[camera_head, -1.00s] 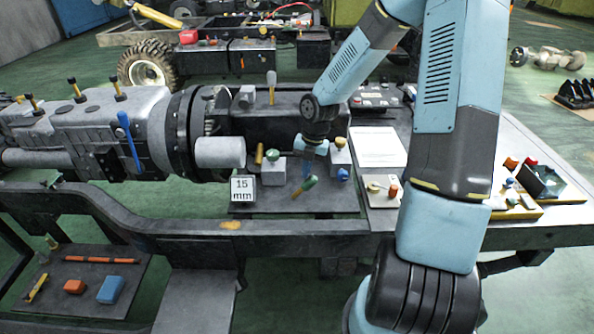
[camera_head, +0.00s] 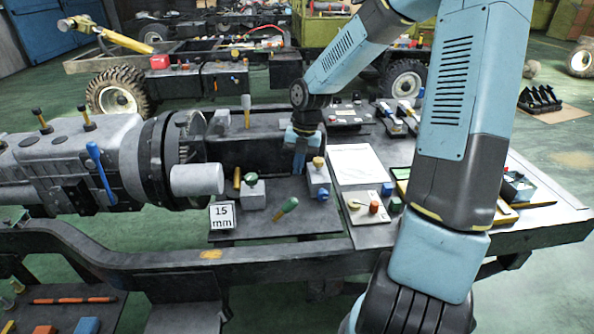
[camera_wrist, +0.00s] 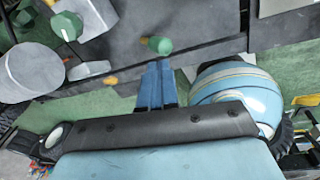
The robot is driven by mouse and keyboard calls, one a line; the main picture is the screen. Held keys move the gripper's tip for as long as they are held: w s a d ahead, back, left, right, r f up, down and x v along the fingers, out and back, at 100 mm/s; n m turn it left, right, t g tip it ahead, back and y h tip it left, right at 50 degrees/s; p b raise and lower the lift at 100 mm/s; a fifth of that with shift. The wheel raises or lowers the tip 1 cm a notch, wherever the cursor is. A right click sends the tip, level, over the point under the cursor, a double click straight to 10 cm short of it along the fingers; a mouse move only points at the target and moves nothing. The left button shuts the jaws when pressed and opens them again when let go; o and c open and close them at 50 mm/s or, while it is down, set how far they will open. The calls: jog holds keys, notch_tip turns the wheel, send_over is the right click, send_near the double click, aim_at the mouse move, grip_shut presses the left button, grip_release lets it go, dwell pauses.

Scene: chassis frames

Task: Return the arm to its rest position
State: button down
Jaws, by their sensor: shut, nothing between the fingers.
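My arm reaches up from the lower right of the head view and bends down to the bench. My gripper (camera_head: 299,163) points down above the dark plate, just left of a grey block with a tan knob (camera_head: 318,178). In the wrist view my gripper's blue fingers (camera_wrist: 157,88) are together with nothing between them. A green-handled tool (camera_head: 287,208) lies on the plate, apart from the fingers. Its green handle also shows in the wrist view (camera_wrist: 158,44), just beyond the fingertips.
A grey block with a green knob (camera_head: 252,191) and a "15 mm" sign (camera_head: 222,216) stand left of the gripper. A large grey gearbox (camera_head: 60,160) fills the left. A white sheet (camera_head: 356,165) and a panel with knobs (camera_head: 367,206) lie to the right.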

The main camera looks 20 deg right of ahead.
jog(key=s+d+r+m+t+h, duration=0.2)
jog(key=s+r+m+t, duration=0.4)
jog(key=s+r+m, duration=1.7)
jog(key=s+d+m, duration=0.1)
jog(key=m, duration=0.7)
jog(key=shift+s+d+r+m, duration=0.2)
jog(key=shift+s+r+m, duration=0.1)
jog(key=shift+s+r, duration=0.05)
